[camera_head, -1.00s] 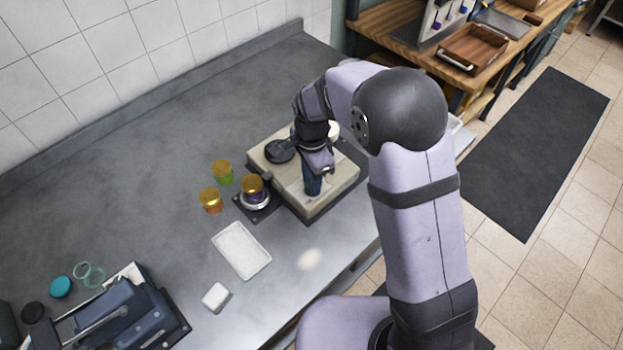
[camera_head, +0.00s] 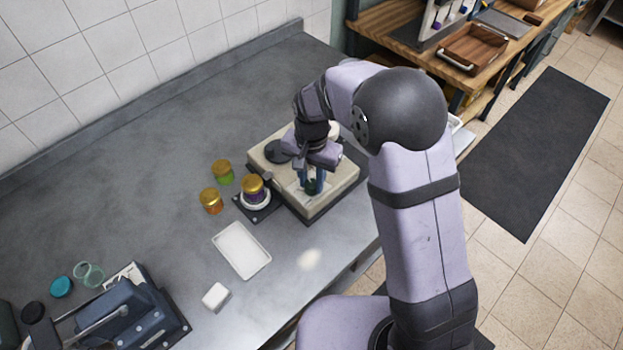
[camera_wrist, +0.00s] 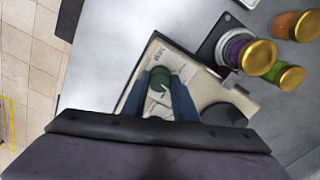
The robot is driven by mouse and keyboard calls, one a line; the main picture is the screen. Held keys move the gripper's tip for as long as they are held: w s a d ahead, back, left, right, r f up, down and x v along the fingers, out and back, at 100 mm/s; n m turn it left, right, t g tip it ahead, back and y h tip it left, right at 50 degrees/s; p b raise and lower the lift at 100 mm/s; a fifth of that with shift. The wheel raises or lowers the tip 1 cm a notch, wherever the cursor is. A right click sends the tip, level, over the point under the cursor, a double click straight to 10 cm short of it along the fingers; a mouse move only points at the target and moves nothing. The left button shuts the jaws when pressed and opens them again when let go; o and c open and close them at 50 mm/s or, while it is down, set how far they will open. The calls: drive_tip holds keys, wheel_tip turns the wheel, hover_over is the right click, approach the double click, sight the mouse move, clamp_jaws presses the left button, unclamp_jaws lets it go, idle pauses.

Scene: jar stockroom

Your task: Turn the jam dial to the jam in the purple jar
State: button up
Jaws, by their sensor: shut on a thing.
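The jam dial is a dark green round knob (camera_wrist: 160,76) with a white pointer mark, on top of a cream machine (camera_head: 338,196). Pale labels with print (camera_wrist: 165,52) lie around it, too small to read. My gripper (camera_head: 311,187) points down, its two blue fingers on opposite sides of the knob and shut on it. The purple jar (camera_head: 253,196) has a gold lid and stands upright on a round plate at the machine's left; it also shows in the wrist view (camera_wrist: 236,48). The palm hides part of the machine in the wrist view.
An orange jar (camera_head: 211,203) and a green jar (camera_head: 224,175), both gold-lidded, stand left of the machine. A white tray (camera_head: 242,250), a white block (camera_head: 216,296) and a dark blue device (camera_head: 125,315) are nearer.

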sight(311, 183)
drive_tip(key=n, duration=1.2)
drive_tip(key=shift+w, duration=0.1)
idle(0.5)
drive_tip(key=o, duration=1.1)
drive_tip(key=shift+c, duration=0.2)
drive_tip(key=shift+r, duration=0.15)
drive_tip(key=shift+r+b, duration=1.15)
drive_tip(key=shift+r, duration=2.45)
